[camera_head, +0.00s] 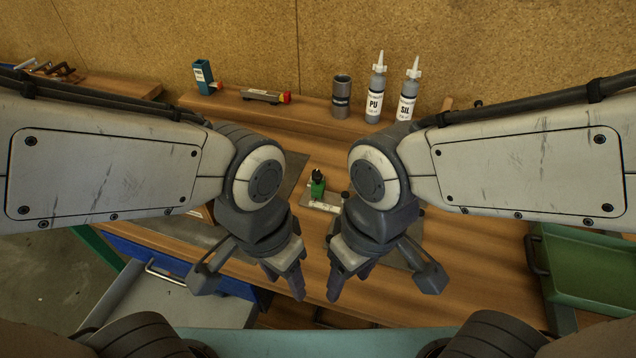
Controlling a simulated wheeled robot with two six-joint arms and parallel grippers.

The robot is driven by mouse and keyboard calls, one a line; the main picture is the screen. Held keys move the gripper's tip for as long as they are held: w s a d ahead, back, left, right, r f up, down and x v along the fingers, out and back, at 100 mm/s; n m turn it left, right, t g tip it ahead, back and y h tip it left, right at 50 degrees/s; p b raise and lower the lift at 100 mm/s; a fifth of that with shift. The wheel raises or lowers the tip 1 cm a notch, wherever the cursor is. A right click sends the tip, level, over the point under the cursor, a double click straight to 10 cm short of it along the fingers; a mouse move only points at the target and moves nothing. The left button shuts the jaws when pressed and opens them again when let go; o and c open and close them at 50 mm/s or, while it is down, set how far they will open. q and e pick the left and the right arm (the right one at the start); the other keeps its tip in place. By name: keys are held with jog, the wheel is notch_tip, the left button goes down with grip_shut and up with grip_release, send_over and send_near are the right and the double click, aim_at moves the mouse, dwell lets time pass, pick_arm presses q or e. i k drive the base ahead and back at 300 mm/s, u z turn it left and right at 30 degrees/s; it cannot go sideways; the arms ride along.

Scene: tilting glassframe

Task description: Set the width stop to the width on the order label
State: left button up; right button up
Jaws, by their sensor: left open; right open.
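A small green block with a black knob (317,184), which looks like the width stop, stands on the bench between my two arms. A pale strip like a scale (324,207) lies just in front of it. My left gripper (285,282) points down over the front of the bench, open and empty. My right gripper (347,284) hangs close beside it on the right, also open and empty. Both are nearer the front edge than the green block and apart from it. My arms hide much of the bench. I cannot make out an order label or read the scale.
On the back ledge stand a teal box (204,77), a tool with a red end (266,96), a dark cylinder (342,97), and the PU (376,90) and SIL (408,92) bottles. A green crate (590,262) is at right. An open drawer (165,295) is at lower left.

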aim_at(318, 185)
jog(key=z, duration=0.75)
jog(key=i, duration=0.45)
jog(key=u, duration=1)
